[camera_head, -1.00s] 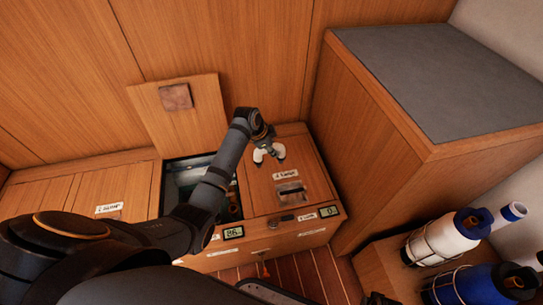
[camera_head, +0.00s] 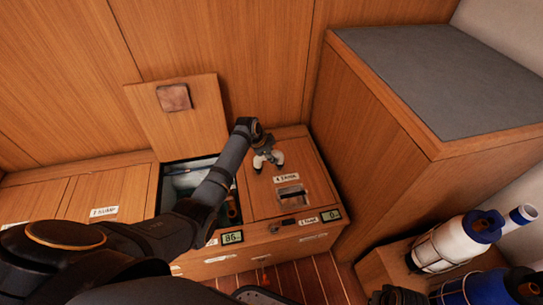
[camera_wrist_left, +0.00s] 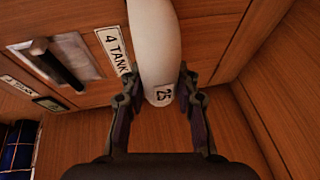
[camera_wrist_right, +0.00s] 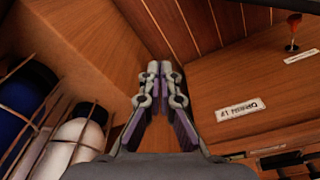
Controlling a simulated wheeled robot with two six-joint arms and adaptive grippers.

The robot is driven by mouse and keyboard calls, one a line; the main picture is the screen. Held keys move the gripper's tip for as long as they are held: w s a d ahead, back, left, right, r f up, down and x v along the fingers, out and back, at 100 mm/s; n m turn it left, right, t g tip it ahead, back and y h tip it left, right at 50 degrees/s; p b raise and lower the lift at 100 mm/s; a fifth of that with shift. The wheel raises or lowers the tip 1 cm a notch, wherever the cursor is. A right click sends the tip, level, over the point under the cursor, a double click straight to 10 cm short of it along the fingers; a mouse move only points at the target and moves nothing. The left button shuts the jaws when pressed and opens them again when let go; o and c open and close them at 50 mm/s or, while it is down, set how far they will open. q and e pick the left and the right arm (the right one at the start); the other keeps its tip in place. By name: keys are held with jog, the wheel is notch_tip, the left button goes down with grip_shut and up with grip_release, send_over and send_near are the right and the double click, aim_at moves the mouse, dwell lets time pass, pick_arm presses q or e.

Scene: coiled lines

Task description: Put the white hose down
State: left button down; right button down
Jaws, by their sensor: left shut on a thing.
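The white hose (camera_wrist_left: 157,45) shows in the left wrist view as a thick pale tube with a "25" tag near its end. My left gripper (camera_wrist_left: 158,88) is shut on it, one finger on each side. In the head view my left gripper (camera_head: 268,160) hangs over the back of the closed "4 TANK" lid (camera_head: 310,180); the hose is hard to make out there. The "4 TANK" label (camera_wrist_left: 115,50) lies beside the hose in the left wrist view. My right gripper (camera_wrist_right: 164,85) has its fingers together, with nothing seen between them.
Left of that lid is an open compartment (camera_head: 234,212), its lid (camera_head: 195,125) raised against the back wall; pale things lie inside, partly hidden by my left arm. A tall grey-topped cabinet (camera_head: 430,75) stands right. Caged white (camera_head: 450,245) and blue (camera_head: 490,290) bottles stand front right.

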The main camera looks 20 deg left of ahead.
pick_arm(q)
jog(key=c, duration=1.4)
grip_release()
jog(key=shift+f, duration=0.15)
jog(key=o, duration=0.4)
pick_arm(e)
jog(key=shift+r, duration=0.15)
pick_arm(q)
jog(key=shift+r, duration=0.25)
jog(key=p+v, duration=0.4)
jog(key=v, duration=0.7)
jog(key=shift+s+r, duration=0.2)
jog(key=shift+r, duration=0.15)
pick_arm(e)
jog(key=s+d+f, duration=0.1)
jog(key=f, duration=0.5)
jog(key=s+d+f, duration=0.2)
jog(key=f, duration=0.4)
jog(key=shift+s+h, duration=0.25)
jog(key=shift+h, duration=0.15)
pick_arm(q)
jog(key=shift+a, duration=0.1)
pick_arm(e)
jog(key=shift+d+r, duration=0.1)
